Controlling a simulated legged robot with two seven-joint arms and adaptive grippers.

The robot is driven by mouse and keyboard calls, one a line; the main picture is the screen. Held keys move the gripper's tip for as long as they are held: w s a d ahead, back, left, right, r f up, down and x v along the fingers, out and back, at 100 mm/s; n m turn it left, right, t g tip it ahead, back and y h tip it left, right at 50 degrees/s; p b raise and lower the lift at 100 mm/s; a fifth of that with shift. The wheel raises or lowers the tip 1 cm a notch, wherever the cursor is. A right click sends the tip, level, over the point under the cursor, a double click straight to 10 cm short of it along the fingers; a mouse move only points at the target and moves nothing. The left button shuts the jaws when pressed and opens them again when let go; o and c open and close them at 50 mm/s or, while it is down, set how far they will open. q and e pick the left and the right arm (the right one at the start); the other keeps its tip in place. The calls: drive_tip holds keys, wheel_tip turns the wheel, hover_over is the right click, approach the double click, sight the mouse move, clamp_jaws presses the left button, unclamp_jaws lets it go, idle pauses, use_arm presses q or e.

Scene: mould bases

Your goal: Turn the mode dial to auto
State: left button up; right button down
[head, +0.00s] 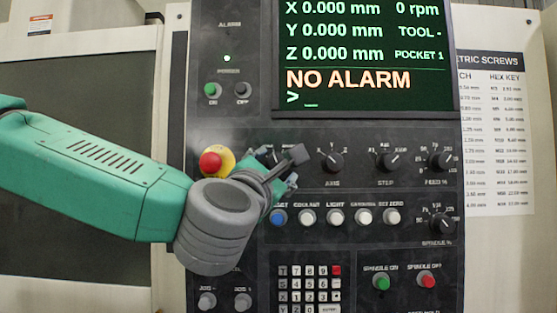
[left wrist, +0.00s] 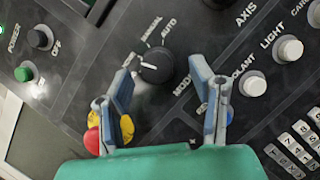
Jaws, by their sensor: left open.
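The black mode dial (left wrist: 156,66) shows in the left wrist view, just beyond and between the fingertips of my left gripper (left wrist: 167,88). Its white mark lies on the left part of the knob, away from the AUTO label (left wrist: 168,28). The MANUAL label (left wrist: 151,28) is left of AUTO. The two fingers are spread apart, with the dial nearer the left finger; I see no clear contact. In the head view my left gripper (head: 283,168) is in front of the panel and hides most of the dial. My right gripper is not in view.
A red emergency button (head: 210,162) on a yellow base is close left of my gripper. The axis dial (head: 332,162) is to the right. A row of buttons, including a blue one (head: 278,217), lies just below. The screen (head: 365,55) above reads NO ALARM.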

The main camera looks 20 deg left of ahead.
use_arm(q)
drive_tip(key=shift+w+a+r, duration=0.1)
drive_tip(key=shift+w+a, duration=0.15)
drive_tip(key=shift+w, duration=0.25)
drive_tip(key=shift+w+a+r, duration=0.1)
drive_tip(key=shift+w+a, duration=0.15)
drive_tip(key=shift+w, duration=0.2)
drive_tip(key=shift+d, duration=0.4)
drive_tip(key=c, duration=1.1)
drive_tip(key=shift+c, duration=0.2)
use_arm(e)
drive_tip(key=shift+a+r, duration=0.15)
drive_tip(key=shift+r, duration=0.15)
